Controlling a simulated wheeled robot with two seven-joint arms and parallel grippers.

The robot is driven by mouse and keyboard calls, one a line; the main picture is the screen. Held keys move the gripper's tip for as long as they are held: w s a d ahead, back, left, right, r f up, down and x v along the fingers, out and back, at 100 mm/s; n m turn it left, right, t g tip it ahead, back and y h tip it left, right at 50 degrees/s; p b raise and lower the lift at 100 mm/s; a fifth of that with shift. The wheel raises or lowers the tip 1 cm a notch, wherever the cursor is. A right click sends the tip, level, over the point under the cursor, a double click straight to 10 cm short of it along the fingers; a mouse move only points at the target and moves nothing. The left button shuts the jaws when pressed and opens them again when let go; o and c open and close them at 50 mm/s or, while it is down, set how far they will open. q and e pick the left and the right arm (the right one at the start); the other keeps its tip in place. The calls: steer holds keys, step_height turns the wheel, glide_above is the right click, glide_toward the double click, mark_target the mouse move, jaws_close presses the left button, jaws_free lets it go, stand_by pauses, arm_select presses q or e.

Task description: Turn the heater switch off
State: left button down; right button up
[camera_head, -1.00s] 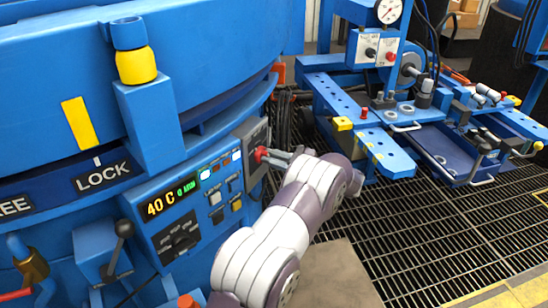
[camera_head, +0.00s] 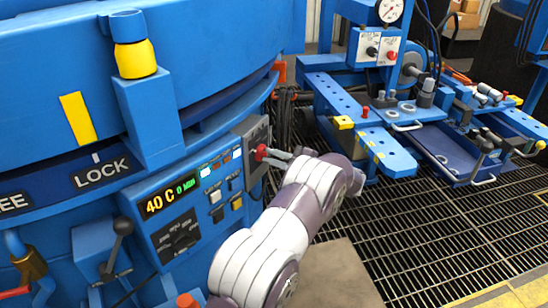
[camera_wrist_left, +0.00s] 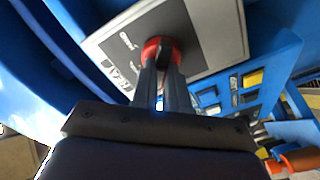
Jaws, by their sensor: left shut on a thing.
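The heater switch (camera_head: 261,152) is a red knob on a grey plate at the right end of the blue control panel. In the left wrist view the red knob (camera_wrist_left: 154,46) sits on the pale label plate, with lettering beside it. My left gripper (camera_head: 270,154) reaches it from the right and is shut on it. In the left wrist view both fingers (camera_wrist_left: 160,72) meet the red knob, and their tips hide part of it. My right gripper is not in view.
The panel (camera_head: 160,240) has a display reading 40 C and 0 MIN, indicator lights, buttons and a black lever (camera_head: 122,228). The blue furnace body (camera_head: 40,70) rises above it. A blue workbench (camera_head: 350,125) stands right over dark floor grating (camera_head: 390,240).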

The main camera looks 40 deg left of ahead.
arm_select(q)
steer(key=shift+f, duration=0.1)
steer(key=c, duration=1.1)
jaws_free()
steer(key=shift+c, duration=0.2)
steer(key=w+d+p, duration=0.1)
steer(key=d+p, duration=0.2)
steer(key=d, duration=0.9)
steer(key=shift+w+d, duration=0.3)
steer(key=shift+w, duration=0.1)
